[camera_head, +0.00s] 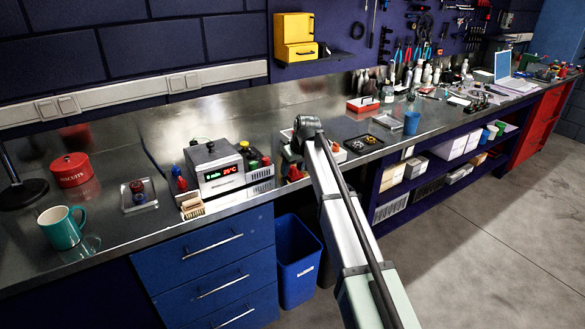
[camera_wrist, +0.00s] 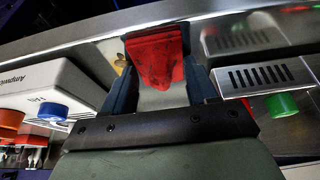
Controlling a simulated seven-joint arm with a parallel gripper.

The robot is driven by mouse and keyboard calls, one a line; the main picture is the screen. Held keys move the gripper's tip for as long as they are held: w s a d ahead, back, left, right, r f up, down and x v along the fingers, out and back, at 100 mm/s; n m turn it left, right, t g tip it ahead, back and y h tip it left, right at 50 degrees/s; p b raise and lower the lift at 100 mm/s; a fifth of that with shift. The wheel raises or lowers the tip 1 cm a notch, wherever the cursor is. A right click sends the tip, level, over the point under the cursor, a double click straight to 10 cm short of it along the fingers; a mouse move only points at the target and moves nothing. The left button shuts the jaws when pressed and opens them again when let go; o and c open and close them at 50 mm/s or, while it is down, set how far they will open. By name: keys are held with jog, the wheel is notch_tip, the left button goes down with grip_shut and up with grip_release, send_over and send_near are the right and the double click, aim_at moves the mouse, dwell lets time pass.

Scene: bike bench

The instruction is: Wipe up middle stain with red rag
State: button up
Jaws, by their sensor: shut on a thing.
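My gripper (camera_wrist: 162,85) is shut on the red rag (camera_wrist: 157,57), which hangs between its fingers in the wrist view. Dark specks show on the rag. The rag is close to the metal bench top, but I cannot tell whether it touches it. A small yellowish patch (camera_wrist: 120,64) shows beside the left finger in the wrist view. It may be a stain. In the head view my arm hides most of the gripper and the bench around it. I cannot make out the middle stain there.
In the wrist view, a white device with a blue knob (camera_wrist: 53,110) is close on the left. A vented box (camera_wrist: 262,76) and a green knob (camera_wrist: 282,104) are close on the right. A teal mug (camera_head: 61,228) and red biscuit tin (camera_head: 71,170) stand farther left.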

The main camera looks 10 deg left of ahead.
jog(key=shift+w+d, duration=0.95)
jog(key=shift+w, duration=0.05)
jog(key=shift+s+a, duration=0.1)
jog(key=shift+s, duration=0.05)
jog(key=shift+s+a, duration=0.9)
jog(key=shift+w, duration=0.1)
dwell(0.3)
jog(key=shift+w+d, duration=0.95)
jog(key=shift+d, duration=0.05)
jog(key=shift+s, duration=0.1)
jog(key=shift+s+a, duration=0.95)
jog(key=shift+a, duration=0.05)
jog(key=shift+w, duration=0.1)
dwell(0.7)
